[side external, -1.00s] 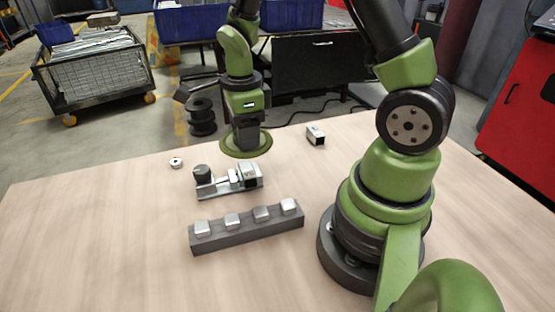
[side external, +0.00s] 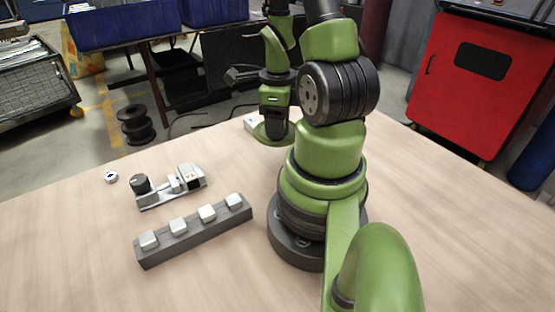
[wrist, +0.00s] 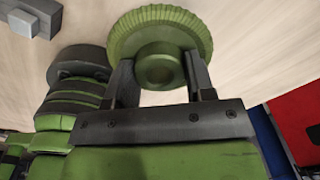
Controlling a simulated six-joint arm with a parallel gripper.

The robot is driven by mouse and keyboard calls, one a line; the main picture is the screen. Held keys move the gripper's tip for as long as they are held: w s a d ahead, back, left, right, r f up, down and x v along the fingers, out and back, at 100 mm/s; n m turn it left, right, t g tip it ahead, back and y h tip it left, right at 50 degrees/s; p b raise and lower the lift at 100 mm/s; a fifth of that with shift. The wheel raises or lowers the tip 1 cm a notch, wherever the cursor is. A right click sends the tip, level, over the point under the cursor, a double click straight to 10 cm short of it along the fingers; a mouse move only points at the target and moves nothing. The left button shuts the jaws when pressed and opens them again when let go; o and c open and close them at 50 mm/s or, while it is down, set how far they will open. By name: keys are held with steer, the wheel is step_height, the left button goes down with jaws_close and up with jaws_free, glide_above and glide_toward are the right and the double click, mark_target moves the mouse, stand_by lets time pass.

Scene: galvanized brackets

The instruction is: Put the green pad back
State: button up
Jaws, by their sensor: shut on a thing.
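The green pad is a ribbed round disc with a short hub. It shows in the wrist view (wrist: 160,22) and, partly hidden by my gripper, in the side view (side external: 263,136). My gripper (side external: 276,126) is shut on the hub, one finger on each side, in the wrist view (wrist: 158,68). The disc is beyond the fingertips, facing the table. In the side view the pad is low over or on the far part of the table; I cannot tell whether it touches.
A small pale box (side external: 251,122) is close to the pad's left. A dark bar with several silver blocks (side external: 190,234) lies at front left, a small vise-like fixture (side external: 172,188) behind it. A small white round part (side external: 111,177) lies farther left. The table's right side is clear.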

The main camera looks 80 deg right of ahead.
steer(key=shift+f, duration=4.45)
steer(key=shift+f, duration=0.1)
steer(key=o, duration=0.9)
